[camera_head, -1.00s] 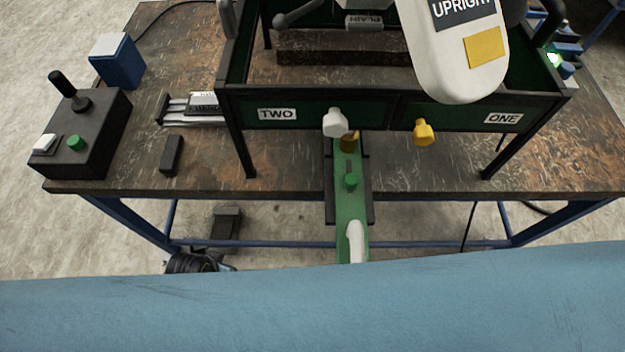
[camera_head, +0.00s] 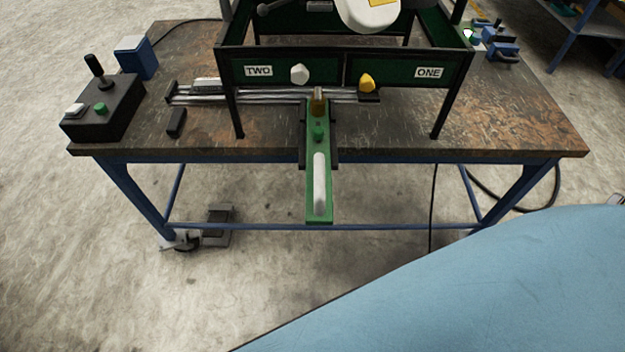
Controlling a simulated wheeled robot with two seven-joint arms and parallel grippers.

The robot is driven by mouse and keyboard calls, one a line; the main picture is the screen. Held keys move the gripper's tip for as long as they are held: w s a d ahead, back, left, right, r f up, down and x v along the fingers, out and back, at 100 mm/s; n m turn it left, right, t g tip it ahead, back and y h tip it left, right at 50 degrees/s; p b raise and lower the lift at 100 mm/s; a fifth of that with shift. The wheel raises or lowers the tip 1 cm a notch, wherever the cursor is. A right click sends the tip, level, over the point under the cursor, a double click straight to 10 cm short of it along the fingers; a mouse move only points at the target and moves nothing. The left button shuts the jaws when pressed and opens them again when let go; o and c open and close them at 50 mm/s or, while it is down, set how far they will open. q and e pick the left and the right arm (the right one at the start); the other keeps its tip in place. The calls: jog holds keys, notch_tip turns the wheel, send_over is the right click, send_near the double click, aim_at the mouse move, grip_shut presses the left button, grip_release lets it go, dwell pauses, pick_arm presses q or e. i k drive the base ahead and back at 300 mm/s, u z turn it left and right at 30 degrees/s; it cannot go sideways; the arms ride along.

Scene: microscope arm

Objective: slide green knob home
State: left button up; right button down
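A small green knob (camera_head: 318,132) stands on a long green slide bar (camera_head: 319,211) that juts out over the front edge of the workbench. A brass-coloured block (camera_head: 318,103) sits at the bar's far end, by a metal rail. White (camera_head: 299,74) and yellow (camera_head: 367,83) knobs show on the dark frame's front, near labels TWO and ONE. Neither of my grippers is in view.
A black control box (camera_head: 104,112) with a lever and green button is at the bench's left. A small black block (camera_head: 176,123) lies nearby. Frame legs flank the bar. A pale blue surface (camera_head: 480,290), unclear whether mine, covers the lower right.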

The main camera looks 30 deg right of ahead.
aim_at(318, 132)
jog(key=u, duration=0.7)
jog(key=k, duration=0.15)
jog(key=z, duration=1.5)
jog(key=i, duration=0.65)
jog(key=z, duration=0.1)
